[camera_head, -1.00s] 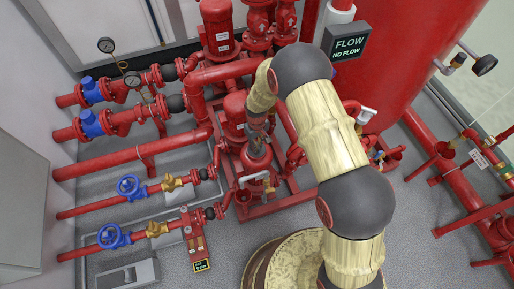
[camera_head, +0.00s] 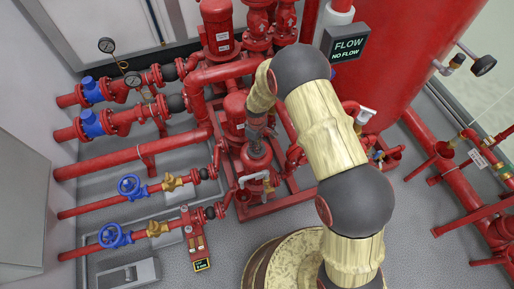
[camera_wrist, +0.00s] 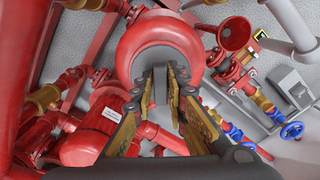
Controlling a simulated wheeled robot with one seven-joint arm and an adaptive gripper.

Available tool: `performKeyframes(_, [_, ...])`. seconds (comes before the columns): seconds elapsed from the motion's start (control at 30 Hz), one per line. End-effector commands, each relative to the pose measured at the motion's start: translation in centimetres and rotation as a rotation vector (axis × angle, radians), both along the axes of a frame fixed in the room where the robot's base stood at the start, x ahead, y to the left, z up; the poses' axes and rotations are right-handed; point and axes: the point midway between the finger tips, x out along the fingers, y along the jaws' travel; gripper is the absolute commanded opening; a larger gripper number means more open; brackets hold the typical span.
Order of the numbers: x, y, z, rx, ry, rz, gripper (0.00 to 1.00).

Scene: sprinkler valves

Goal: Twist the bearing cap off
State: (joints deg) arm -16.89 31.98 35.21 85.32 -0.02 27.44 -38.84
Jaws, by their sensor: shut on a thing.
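My gripper (camera_head: 257,135) is over the red pump unit in the middle of the head view, below the bent end of my arm. In the wrist view my gripper's (camera_wrist: 165,76) two fingers point at a round red housing and stand close together. A grey, rounded surface, perhaps the bearing cap (camera_wrist: 154,57), shows inside the red ring just beyond the fingertips. My gripper is shut on it as far as I can see. The exact contact is partly hidden by the fingers, and the cap cannot be made out in the head view.
Red pipes with blue handwheels (camera_head: 129,186) and brass fittings (camera_head: 158,229) run on the left. A large red tank (camera_head: 405,60) stands at the right.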

Motion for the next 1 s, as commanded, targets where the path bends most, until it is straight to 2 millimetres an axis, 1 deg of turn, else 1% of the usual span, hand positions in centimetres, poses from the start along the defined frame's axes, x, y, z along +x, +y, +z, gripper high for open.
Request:
performKeyframes(0.03, [-0.51, 0.01, -0.36, -0.002, 0.01, 0.047, 0.0])
performKeyframes(0.17, [-0.52, 0.02, -0.4, -0.002, 0.01, 0.135, 0.0])
performKeyframes(0.47, [-0.54, 0.03, -0.44, -0.001, 0.01, 0.153, 0.0])
performKeyframes(0.53, [-0.55, 0.03, -0.43, -0.001, 0.01, 0.181, 0.0])
performKeyframes(0.7, [-0.56, 0.05, -0.39, -0.001, 0.01, 0.346, 0.0])
performKeyframes(0.8, [-0.56, 0.05, -0.41, 0.0, 0.01, 0.412, 0.0])
performKeyframes(1.0, [-0.56, 0.06, -0.45, 0.0, 0.01, 0.431, 0.0])
